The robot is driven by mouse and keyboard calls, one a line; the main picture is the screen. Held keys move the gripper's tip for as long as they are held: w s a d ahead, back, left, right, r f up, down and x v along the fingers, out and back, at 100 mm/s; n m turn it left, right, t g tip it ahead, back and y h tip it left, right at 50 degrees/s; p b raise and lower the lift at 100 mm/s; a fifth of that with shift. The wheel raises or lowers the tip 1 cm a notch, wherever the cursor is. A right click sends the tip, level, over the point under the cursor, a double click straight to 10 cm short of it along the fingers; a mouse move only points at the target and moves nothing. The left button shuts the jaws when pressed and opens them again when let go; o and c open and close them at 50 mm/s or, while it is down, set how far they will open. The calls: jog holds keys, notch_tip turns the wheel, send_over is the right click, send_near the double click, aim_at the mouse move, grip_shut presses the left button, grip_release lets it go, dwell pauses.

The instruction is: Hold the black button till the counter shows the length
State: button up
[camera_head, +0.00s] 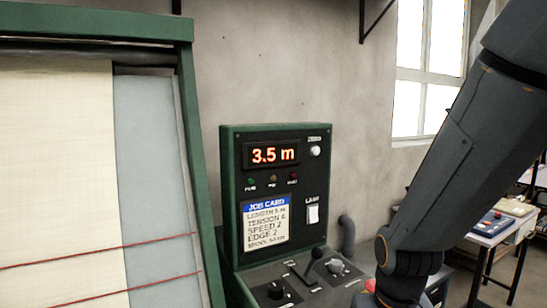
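The counter (273,155) on the green-framed panel glows orange and reads 3.5 m. The job card (265,222) below it lists length, tension, speed and edge; its length line looks like 5 m, but the print is small. On the sloped console are a black round control (276,289) and a black ball-topped lever (317,254). I cannot tell which part is the black button, or whether it is pressed. My arm comes down from the upper right to the console's right side; my gripper is below the picture edge, out of view.
A white lamp switch (313,214) and small indicator lights (271,178) are on the panel. A grey knob (336,266) and a partly hidden red part (370,285) are near my arm. The cloth frame (194,170) stands left. A side table (497,226) stands right.

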grip_shut()
dwell(1.4)
